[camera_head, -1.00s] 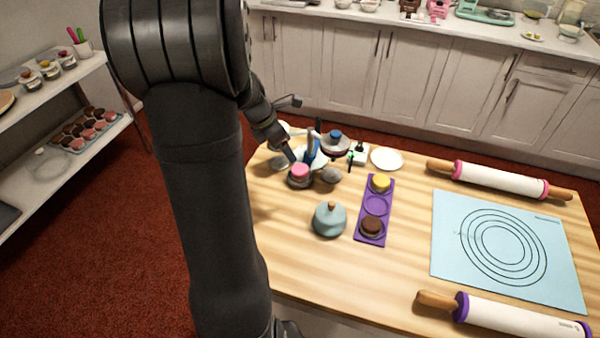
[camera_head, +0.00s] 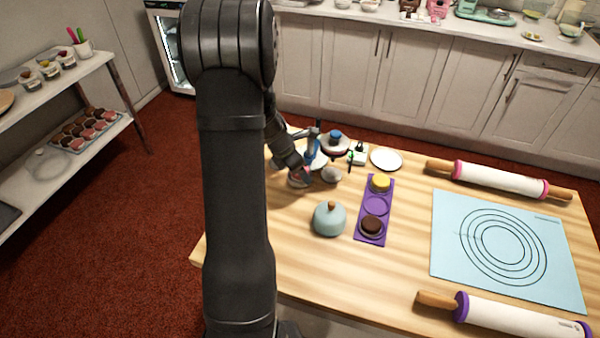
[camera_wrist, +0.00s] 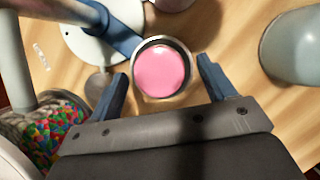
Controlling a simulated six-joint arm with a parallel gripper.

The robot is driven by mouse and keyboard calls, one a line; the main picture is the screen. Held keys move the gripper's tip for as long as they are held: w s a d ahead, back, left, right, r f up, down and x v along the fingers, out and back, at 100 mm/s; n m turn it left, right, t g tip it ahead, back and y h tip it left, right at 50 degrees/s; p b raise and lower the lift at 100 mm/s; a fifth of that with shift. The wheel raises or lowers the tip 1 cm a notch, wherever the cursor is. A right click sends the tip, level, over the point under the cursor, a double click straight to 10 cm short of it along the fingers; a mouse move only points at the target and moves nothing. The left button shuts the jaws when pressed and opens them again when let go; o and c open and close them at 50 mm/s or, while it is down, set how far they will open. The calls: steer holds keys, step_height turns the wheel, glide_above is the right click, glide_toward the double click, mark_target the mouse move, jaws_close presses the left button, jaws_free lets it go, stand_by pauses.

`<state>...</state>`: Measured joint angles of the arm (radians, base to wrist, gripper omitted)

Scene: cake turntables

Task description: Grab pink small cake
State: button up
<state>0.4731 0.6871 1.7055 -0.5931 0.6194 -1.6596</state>
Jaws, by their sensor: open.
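The pink small cake (camera_wrist: 160,71) sits in a dark round holder with a pale rim (camera_wrist: 188,48) in the wrist view, near the middle. My gripper (camera_wrist: 165,75) is open, with one blue finger on the left of the cake and one on the right. Both fingers look apart from the cake; their height relative to it is hard to tell. In the head view my gripper (camera_head: 303,165) is at the left part of the table, over the cake's place, and my arm mostly hides the cake there.
A jar of coloured sprinkles (camera_wrist: 45,137) and a white stand (camera_wrist: 85,42) are close left of the gripper.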

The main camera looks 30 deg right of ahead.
steer(key=c, duration=1.2)
steer(key=shift+o, duration=0.2)
